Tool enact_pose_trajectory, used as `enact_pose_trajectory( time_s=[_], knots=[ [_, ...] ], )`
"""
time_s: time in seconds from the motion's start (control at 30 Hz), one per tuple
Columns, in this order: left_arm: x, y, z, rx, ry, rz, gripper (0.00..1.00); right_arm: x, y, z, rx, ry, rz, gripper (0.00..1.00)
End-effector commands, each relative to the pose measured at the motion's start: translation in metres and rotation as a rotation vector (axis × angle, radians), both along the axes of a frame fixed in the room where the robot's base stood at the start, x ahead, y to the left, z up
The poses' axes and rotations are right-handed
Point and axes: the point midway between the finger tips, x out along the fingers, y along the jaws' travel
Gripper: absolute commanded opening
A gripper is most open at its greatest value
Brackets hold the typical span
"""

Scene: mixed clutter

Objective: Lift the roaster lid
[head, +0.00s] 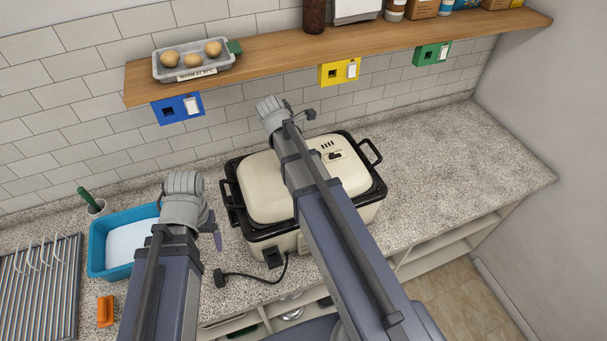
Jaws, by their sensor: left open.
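The roaster (345,213) is a cream box with a black rim and black side handles, standing on the speckled counter. Its cream lid (262,195) is seated on top, with dark vent slots and a small black fitting on a label near its right back. My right arm crosses over the lid and hides its middle. My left gripper (213,230) is open, in front of the roaster's left side and apart from the lid. My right gripper (303,113) is beyond the roaster near the tiled wall; its fingers are mostly hidden.
A power cord with a plug (220,278) lies before the roaster. A blue basin (97,255), an orange item (105,311) and a dish rack (40,295) are left. Above, a wooden shelf (270,58) holds a tray (160,70) of potatoes. The counter right is clear.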

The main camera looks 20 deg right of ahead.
Motion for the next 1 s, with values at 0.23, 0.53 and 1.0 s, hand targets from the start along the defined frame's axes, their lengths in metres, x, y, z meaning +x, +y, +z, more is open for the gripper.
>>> enact_pose_trajectory(
  time_s=[0.23, 0.53, 1.0],
  knots=[
    [-0.0001, 0.0000, 0.0005, 0.000, 0.000, 0.000, 0.79, 0.0000, 0.0001, 0.0005, 0.000, 0.000, 0.000, 0.35],
    [-0.0001, 0.0000, 0.0005, 0.000, 0.000, 0.000, 0.79, 0.0000, 0.0001, 0.0005, 0.000, 0.000, 0.000, 0.01],
    [-0.0001, 0.0000, 0.0005, 0.000, 0.000, 0.000, 0.79, 0.0000, 0.0002, 0.0005, 0.000, 0.000, 0.000, 0.00]
  ],
)
